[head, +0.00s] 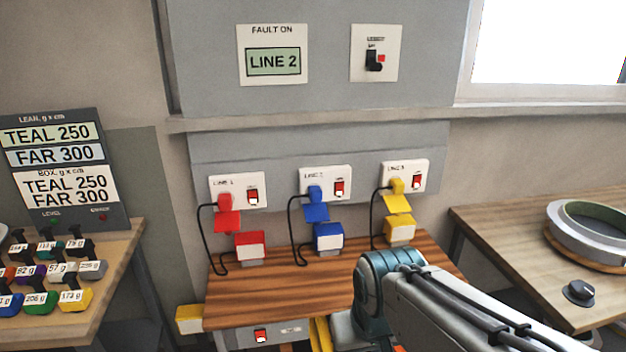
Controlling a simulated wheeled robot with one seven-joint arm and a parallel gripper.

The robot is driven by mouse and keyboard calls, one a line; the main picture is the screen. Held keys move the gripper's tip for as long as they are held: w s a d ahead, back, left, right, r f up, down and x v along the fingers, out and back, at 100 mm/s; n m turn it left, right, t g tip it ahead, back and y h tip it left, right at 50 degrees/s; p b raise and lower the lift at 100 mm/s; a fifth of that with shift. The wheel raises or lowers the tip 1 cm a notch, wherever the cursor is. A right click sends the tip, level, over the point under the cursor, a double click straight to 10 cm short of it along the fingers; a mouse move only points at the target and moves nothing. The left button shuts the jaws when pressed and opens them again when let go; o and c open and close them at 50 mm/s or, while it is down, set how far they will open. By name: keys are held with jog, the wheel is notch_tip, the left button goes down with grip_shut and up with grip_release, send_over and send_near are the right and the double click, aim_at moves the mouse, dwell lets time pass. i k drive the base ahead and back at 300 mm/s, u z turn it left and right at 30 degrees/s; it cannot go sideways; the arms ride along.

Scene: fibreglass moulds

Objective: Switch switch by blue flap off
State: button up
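The switch by the blue flap is a small red rocker (339,188) at the right of the white LINE 2 wall plate (325,176). Whether it is on or off is too small to tell. A blue plug (314,192) sits at the left of that plate, with a blue flap (317,212) just below it. A black cord runs down from it towards a blue-and-white box (328,238) on the wooden bench. My arm reaches in from the lower right, below and right of the plate. My gripper is not visible.
Similar plates with red switches stand either side: LINE 1 (238,190) with a red flap (228,222), LINE 3 (405,174) with a yellow flap (397,202). Above, a display (273,61) reads LINE 2 under FAULT ON, beside a black lever switch (374,61). The wooden bench (280,285) lies below.

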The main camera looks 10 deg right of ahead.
aim_at(339, 186)
jog(key=z, duration=0.2)
jog(key=k, duration=0.5)
jog(key=z, duration=0.6)
jog(key=k, duration=0.85)
jog(key=u, duration=0.1)
jog(key=i, duration=0.45)
jog(key=u, duration=0.85)
jog(key=i, duration=1.45)
jog(key=z, duration=0.95)
jog(key=i, duration=0.2)
jog(key=z, duration=0.35)
